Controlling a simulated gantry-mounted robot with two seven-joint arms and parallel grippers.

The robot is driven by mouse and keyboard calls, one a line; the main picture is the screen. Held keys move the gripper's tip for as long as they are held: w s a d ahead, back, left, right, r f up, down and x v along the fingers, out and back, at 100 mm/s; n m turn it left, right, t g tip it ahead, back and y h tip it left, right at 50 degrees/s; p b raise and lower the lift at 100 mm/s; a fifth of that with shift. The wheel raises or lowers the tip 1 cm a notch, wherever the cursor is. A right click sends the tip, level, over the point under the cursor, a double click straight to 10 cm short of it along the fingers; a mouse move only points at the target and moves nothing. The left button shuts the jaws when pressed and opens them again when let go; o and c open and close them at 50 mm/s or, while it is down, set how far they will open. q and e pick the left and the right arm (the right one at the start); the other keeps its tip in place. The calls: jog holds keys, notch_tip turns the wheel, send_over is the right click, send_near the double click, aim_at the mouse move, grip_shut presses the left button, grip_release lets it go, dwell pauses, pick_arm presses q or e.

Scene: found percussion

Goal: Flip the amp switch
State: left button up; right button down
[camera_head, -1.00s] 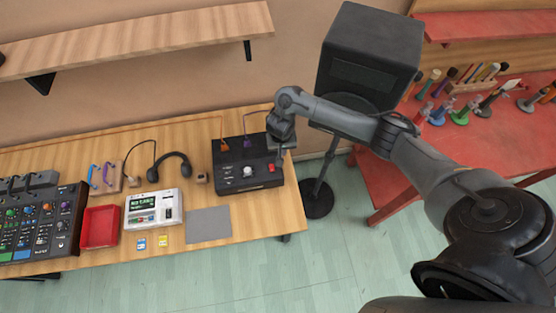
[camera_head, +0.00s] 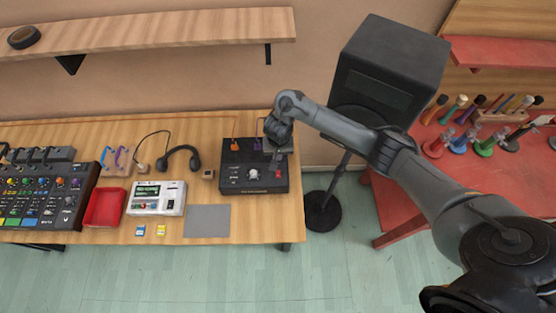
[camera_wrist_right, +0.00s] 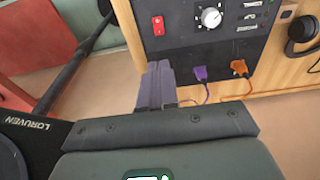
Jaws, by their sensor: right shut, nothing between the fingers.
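The black amp box (camera_head: 240,180) stands at the right end of the wooden table, with a white knob (camera_head: 253,174) and a red switch (camera_head: 278,175) on its top panel. In the right wrist view the red rocker switch (camera_wrist_right: 158,25) sits left of the knob (camera_wrist_right: 211,18). My right gripper (camera_head: 275,160) is over the right part of the amp, just behind the switch. In the wrist view its closed fingers (camera_wrist_right: 156,75) hold nothing and appear near the panel edge, short of the switch; contact cannot be told. My left gripper is out of view.
Purple (camera_wrist_right: 202,85) and orange (camera_wrist_right: 238,68) plugs sit along the amp's back edge. Left of the amp are headphones (camera_head: 181,158), a white device (camera_head: 157,198), a red tray (camera_head: 104,208) and a mixer (camera_head: 45,195). A black speaker (camera_head: 393,72) stands behind right.

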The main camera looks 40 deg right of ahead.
jog(key=b, duration=0.6)
send_over(278, 170)
jog(key=s, duration=0.1)
jog(key=f, duration=0.8)
jog(key=shift+a, duration=0.4)
notch_tip(278, 170, down, 4)
jog(key=shift+w+d+r+b, duration=0.15)
jog(key=shift+r+b, duration=0.1)
jog(key=shift+b, duration=0.35)
jog(key=shift+w+d+f, duration=0.1)
jog(key=shift+w+f, duration=0.05)
jog(key=shift+f, duration=0.8)
